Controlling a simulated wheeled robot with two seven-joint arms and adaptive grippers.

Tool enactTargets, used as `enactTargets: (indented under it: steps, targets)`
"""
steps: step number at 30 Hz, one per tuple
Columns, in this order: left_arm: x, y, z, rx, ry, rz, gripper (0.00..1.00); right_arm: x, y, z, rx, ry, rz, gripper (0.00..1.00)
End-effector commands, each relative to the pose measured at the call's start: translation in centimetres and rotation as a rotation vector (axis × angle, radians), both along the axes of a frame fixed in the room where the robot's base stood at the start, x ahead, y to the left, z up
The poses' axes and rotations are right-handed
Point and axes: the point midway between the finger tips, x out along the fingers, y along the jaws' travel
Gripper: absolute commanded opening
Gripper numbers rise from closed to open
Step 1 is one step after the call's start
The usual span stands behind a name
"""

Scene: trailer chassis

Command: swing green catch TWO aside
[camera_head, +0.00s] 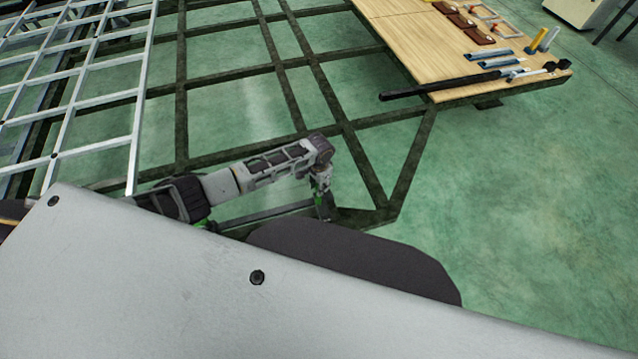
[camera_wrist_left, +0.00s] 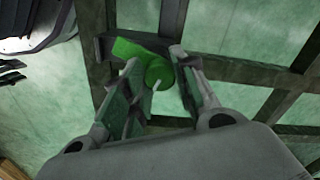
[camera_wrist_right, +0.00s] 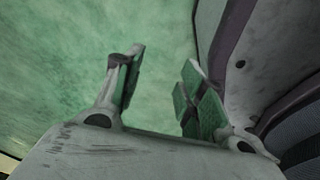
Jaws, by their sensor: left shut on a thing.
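My left gripper (camera_head: 322,190) points down at the near corner of the dark chassis frame. In the left wrist view, a green catch (camera_wrist_left: 128,48) with a rounded green end (camera_wrist_left: 159,70) shows at the fingertips of my left gripper (camera_wrist_left: 156,80), which is shut on it. The catch lies against a dark frame bar. I cannot tell a number on it. In the head view the held catch is mostly hidden by the gripper. My right gripper (camera_wrist_right: 160,72) is open and empty over the green floor, beside my own body; it is not in the head view.
The dark chassis frame (camera_head: 345,130) spans the middle. A silver grid (camera_head: 85,90) lies over its left part. A wooden board (camera_head: 405,40) at the top right carries several tools and a black bar (camera_head: 435,86). The green floor (camera_head: 540,210) at the right is clear.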

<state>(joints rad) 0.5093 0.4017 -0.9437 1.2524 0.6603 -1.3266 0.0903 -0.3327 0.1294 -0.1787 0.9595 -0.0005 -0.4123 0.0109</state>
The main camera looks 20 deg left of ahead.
Motion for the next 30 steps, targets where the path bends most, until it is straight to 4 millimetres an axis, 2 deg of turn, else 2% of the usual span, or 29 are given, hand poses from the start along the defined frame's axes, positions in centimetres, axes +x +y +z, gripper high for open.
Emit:
enactTargets:
  steps: [15,30]
  targets:
    - [0.0,-0.1,0.2,-0.002,0.0,-0.366,0.04,-4.7,-2.7,-0.2,-0.027,0.04,0.007,0.4]
    - [0.0,-0.1,0.1,-0.001,0.0,-0.745,0.04,-7.4,-4.1,-0.1,-0.04,0.061,0.011,0.4]
